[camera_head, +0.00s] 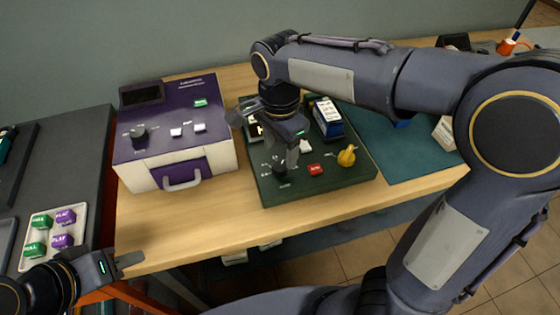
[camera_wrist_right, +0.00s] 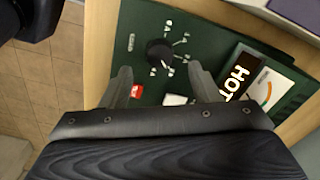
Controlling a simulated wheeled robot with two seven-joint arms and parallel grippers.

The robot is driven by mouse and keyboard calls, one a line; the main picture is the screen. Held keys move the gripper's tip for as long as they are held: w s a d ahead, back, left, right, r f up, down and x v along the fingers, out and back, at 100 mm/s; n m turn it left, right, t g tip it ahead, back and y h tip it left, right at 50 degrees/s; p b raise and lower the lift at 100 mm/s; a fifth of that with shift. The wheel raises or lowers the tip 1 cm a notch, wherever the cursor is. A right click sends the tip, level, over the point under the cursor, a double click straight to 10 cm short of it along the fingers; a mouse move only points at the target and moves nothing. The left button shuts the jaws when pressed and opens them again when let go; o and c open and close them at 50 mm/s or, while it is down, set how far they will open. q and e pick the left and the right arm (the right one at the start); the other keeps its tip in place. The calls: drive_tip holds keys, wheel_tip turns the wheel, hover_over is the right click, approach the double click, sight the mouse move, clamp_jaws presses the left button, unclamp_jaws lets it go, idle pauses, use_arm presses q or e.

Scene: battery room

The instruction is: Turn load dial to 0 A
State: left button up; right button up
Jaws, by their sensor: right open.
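The load dial is a black round knob (camera_head: 279,167) with white marks around it, on a dark green panel (camera_head: 325,190) on the wooden table. In the right wrist view the knob (camera_wrist_right: 160,53) lies just beyond and between the fingertips, apart from them.
The panel also carries a red button (camera_head: 316,169), a yellow knob (camera_head: 347,156), a white switch (camera_head: 305,146) and a meter marked HOT (camera_wrist_right: 265,88). A purple-and-white unit (camera_head: 175,140) stands left. A tray (camera_head: 30,262) holds several green and purple blocks.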

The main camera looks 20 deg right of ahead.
sight(280, 165)
wheel_tip(280, 165, down, 5)
drive_tip(key=shift+r, duration=0.1)
drive_tip(key=shift+c, duration=0.2)
drive_tip(key=c, duration=1)
